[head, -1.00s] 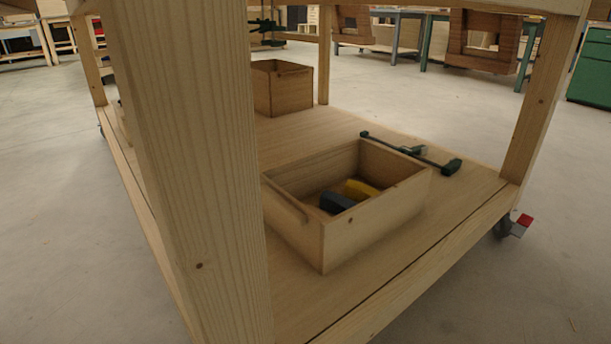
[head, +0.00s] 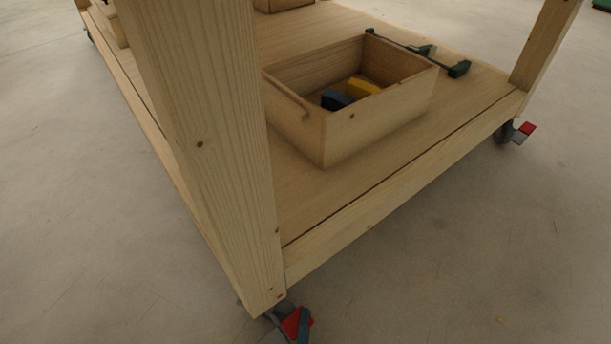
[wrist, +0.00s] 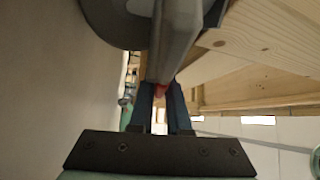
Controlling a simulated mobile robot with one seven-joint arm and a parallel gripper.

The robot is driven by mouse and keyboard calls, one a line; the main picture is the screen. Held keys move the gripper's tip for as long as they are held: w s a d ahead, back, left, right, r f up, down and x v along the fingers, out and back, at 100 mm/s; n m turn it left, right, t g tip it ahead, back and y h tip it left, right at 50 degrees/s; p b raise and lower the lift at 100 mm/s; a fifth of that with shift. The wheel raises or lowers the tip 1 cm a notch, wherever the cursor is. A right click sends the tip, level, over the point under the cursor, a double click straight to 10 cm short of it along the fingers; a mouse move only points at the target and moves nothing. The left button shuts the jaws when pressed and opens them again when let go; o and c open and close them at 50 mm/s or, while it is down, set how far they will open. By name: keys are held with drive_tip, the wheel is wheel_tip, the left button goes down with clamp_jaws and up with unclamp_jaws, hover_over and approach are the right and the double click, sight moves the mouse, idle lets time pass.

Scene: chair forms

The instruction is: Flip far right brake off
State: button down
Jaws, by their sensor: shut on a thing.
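In the wrist view my gripper (wrist: 160,88) is shut, with its dark blue fingers around a small red piece (wrist: 160,91) that looks like a brake tab. A grey lever (wrist: 178,40) and a dark caster wheel (wrist: 112,22) are right in front of it and hide part of the tips. In the head view one caster with a red brake tab (head: 527,127) is under the right corner of the bench. Another red brake tab (head: 291,321) is at the near corner, with a blue-grey bar beside it; I cannot tell whether that bar is my finger.
The wooden bench has a near leg (head: 205,130) and a low shelf (head: 300,205). On it are an open box (head: 370,125) holding a dark and a yellow item, and a green clamp (head: 425,50). The concrete floor (head: 450,250) to the right is clear.

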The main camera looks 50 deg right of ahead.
drive_tip(key=shift+r+t, duration=0.15)
drive_tip(key=shift+t, duration=0.15)
drive_tip(key=c, duration=0.9)
unclamp_jaws()
